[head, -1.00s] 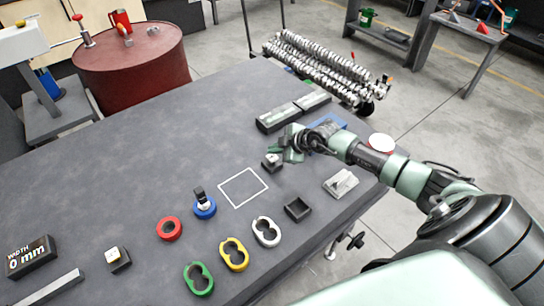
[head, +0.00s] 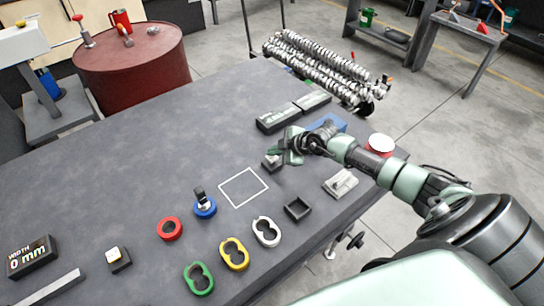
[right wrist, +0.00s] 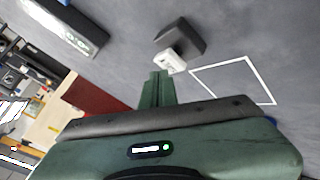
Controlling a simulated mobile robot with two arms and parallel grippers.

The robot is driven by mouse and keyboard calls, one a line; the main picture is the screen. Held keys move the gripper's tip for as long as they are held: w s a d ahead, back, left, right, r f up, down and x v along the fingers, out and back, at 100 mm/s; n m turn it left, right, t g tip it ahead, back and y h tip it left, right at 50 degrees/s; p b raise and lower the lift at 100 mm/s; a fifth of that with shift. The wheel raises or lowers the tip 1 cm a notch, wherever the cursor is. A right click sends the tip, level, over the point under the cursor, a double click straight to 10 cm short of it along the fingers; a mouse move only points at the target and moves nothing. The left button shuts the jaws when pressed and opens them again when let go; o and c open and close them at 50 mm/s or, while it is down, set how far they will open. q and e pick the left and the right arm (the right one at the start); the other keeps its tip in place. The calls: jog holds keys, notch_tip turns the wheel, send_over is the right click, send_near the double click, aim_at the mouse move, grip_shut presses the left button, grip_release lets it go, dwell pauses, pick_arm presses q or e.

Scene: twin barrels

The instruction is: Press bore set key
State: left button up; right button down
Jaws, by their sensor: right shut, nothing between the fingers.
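A small dark block with a pale key on top (head: 271,162) stands on the grey table, beside the white square outline. In the right wrist view its whitish key (right wrist: 170,62) is just beyond my fingertips. My right gripper (head: 283,158) is shut and empty, close beside the block. In the right wrist view its fingertips (right wrist: 155,76) are together, very near the key; I cannot tell whether they touch it. A similar block with a cream key (head: 114,256) stands at the front left by the "WIDTH 0 mm" display (head: 32,257). My left gripper is out of view.
Two dark display boxes (head: 278,117) stand behind the gripper, with a blue object (head: 330,123) beside them. A black tray (head: 298,209), a grey fixture (head: 341,184) and several coloured rings (head: 169,228) lie nearer. The table's left middle is clear.

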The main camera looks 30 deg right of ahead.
aim_at(274, 158)
jog(key=shift+f, duration=0.6)
dwell(0.7)
jog(key=shift+r+p, duration=0.95)
jog(key=shift+p, duration=0.3)
notch_tip(274, 158, up, 5)
jog(key=p, duration=0.6)
jog(key=shift+r, duration=0.1)
dwell(0.3)
